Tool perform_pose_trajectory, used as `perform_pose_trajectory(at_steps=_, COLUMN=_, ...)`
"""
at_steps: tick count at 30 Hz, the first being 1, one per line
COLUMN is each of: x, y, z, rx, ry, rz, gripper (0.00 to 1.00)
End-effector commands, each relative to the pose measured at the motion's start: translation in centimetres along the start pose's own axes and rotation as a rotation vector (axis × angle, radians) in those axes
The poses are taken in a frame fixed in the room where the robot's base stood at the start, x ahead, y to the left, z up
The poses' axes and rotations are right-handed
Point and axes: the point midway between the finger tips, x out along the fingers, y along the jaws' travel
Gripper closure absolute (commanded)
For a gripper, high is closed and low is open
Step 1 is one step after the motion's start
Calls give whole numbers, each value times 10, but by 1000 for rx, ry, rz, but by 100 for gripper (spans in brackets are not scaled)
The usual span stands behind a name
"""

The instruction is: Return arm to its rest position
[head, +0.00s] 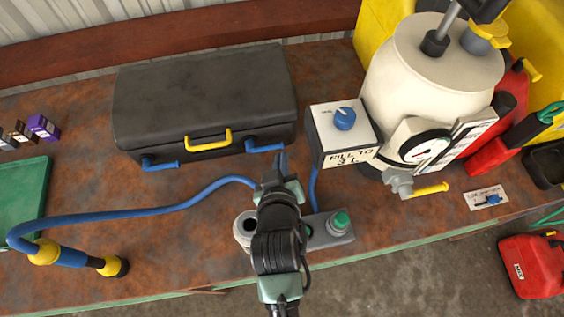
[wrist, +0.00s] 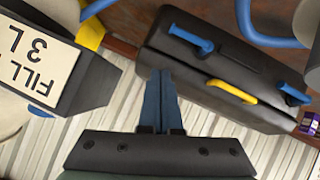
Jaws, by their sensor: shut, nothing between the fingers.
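My gripper (head: 282,163) is shut and empty, its blue fingers together. In the head view it is over the rusty bench (head: 190,185), with its tips pointing toward the toolbox side. In the wrist view the shut fingers (wrist: 160,90) show in the middle, with nothing between them. My dark arm reaches in from the bottom of the head view and hides part of a grey base (head: 328,238) with a green knob.
A black toolbox (head: 205,95) stands behind my gripper. A control box (head: 345,132) marked "FILL TO 3 L" and a cream tank (head: 430,80) stand to the right. A blue hose (head: 130,213) lies left. A red can (head: 530,266) is at far right.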

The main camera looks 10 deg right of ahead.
Motion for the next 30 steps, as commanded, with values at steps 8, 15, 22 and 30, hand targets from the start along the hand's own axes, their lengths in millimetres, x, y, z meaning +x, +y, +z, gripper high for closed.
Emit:
perform_pose_trajectory(at_steps=8, x=-12, y=2, z=0, rx=-1, ry=0, rz=0, gripper=100)
perform_pose_trajectory(at_steps=15, x=-14, y=18, z=-63, rx=40, ry=128, rz=23, gripper=100)
perform_pose_trajectory(at_steps=22, x=-58, y=62, z=-223, rx=155, ry=481, rz=63, gripper=100)
perform_pose_trajectory(at_steps=30, x=-182, y=113, z=-380, rx=282, ry=937, rz=75, gripper=100)
